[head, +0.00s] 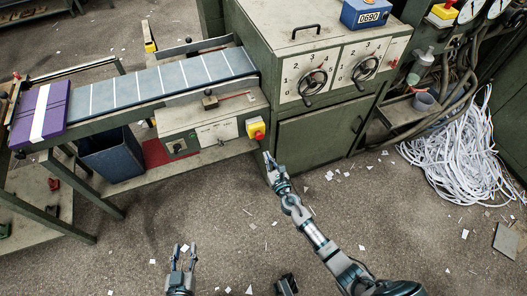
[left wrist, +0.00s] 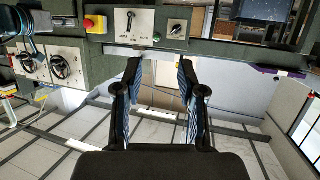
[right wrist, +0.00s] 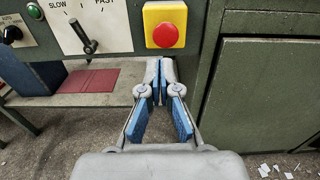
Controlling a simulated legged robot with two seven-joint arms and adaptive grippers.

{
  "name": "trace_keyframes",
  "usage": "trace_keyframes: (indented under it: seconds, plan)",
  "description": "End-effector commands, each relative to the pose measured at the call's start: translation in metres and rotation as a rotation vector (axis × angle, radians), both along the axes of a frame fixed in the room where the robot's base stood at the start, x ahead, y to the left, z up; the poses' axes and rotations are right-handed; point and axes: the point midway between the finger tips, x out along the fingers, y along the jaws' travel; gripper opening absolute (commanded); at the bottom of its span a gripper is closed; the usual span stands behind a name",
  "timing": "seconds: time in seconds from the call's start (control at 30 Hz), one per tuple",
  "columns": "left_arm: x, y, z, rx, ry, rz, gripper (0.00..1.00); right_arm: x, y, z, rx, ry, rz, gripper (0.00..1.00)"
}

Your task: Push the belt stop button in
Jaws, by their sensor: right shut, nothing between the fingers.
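The belt stop button (head: 258,134) is a red round button on a yellow box at the right end of the belt control panel; it also shows in the right wrist view (right wrist: 165,34) and the left wrist view (left wrist: 89,23). My right gripper (head: 267,156) is shut and empty, just below the yellow box. In the right wrist view my right gripper's fingertips (right wrist: 158,66) lie below the red button, with no clear contact. My left gripper (head: 184,249) is open and empty, low over the floor; its spread fingers show in the left wrist view (left wrist: 159,68).
The belt (head: 150,84) runs left from the green machine (head: 310,65), with a purple stack (head: 40,112) at its far end. A second red and yellow button (head: 445,8) is at top right.

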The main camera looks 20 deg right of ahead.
Motion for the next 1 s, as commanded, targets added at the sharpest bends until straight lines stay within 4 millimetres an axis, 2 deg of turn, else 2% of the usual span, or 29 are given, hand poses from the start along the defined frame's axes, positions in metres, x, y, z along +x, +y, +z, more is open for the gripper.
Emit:
trace_keyframes:
  seconds: [0.2,0.33,0.5,1.0]
  plan:
    - [-0.009,0.004,-0.010,0.022,0.085,0.002,0.40,-0.040,-0.001,0.001,-0.002,0.000,0.001,0.00]
    - [-0.010,0.006,-0.014,0.025,0.105,0.003,0.40,-0.053,0.000,0.001,-0.004,0.000,0.001,0.00]
    - [-0.011,0.009,-0.016,0.025,0.114,0.002,0.40,-0.059,0.002,0.001,-0.006,0.000,0.001,0.00]
    - [-0.010,0.006,-0.016,0.027,0.114,0.004,0.40,-0.059,0.000,0.000,-0.002,0.000,0.001,0.00]
